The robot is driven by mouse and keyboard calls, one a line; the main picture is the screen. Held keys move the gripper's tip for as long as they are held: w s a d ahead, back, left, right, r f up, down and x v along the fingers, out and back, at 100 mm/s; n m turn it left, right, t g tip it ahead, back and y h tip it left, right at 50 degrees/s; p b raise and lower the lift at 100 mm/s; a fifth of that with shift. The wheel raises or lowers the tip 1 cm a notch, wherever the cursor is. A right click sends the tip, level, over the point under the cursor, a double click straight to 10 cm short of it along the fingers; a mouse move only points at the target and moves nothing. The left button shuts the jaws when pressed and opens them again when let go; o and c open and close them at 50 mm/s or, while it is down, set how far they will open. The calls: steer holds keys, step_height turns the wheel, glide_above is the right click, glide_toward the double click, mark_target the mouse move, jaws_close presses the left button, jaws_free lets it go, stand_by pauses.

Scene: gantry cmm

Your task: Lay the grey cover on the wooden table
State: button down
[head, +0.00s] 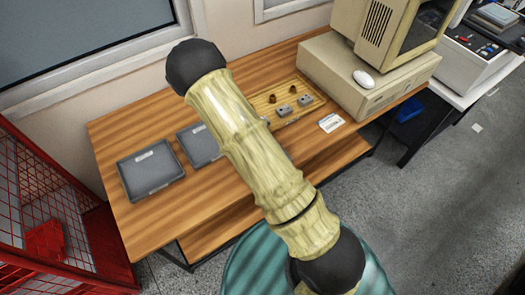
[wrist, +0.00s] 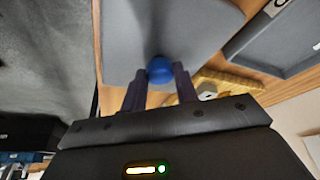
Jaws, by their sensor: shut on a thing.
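The grey cover (wrist: 195,25) is a flat grey panel with a round blue knob (wrist: 160,69), seen in the wrist view. My gripper (wrist: 160,80) is shut on the blue knob, one dark finger on each side. The cover fills the top middle of the wrist view, with the wooden table (wrist: 262,12) showing beside it. I cannot tell whether it touches the table or hangs above it. In the head view my arm hides my gripper and most or all of the cover. The wooden table (head: 125,225) stands against the wall there.
Two dark grey trays (head: 150,172) (head: 197,147) sit on the table's left half; one shows in the wrist view (wrist: 275,40). A wooden tray (head: 262,104) with several small parts, a white card (head: 331,122) and a beige computer (head: 372,85) stand farther right. A red mesh cage (head: 60,215) is at left.

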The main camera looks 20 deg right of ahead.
steer(key=shift+f, duration=0.2)
steer(key=c, duration=1.1)
jaws_free()
steer(key=shift+r, duration=0.2)
steer(key=v, duration=1.2)
steer(key=shift+s, duration=0.1)
steer(key=s+d+r+n+y, duration=0.1)
steer(key=s+r+n, duration=0.1)
steer(key=s+r, duration=0.1)
steer(key=s+d+r+n+y, duration=0.1)
steer(key=s+r+n, duration=0.2)
steer(key=s+r, duration=0.1)
steer(key=s+d+r+n, duration=0.1)
steer(key=s+r+n, duration=0.1)
steer(key=r, duration=0.4)
steer(key=shift+s+n+g+y, duration=0.3)
steer(key=shift+s+g+y, duration=0.1)
steer(key=shift+s, duration=0.5)
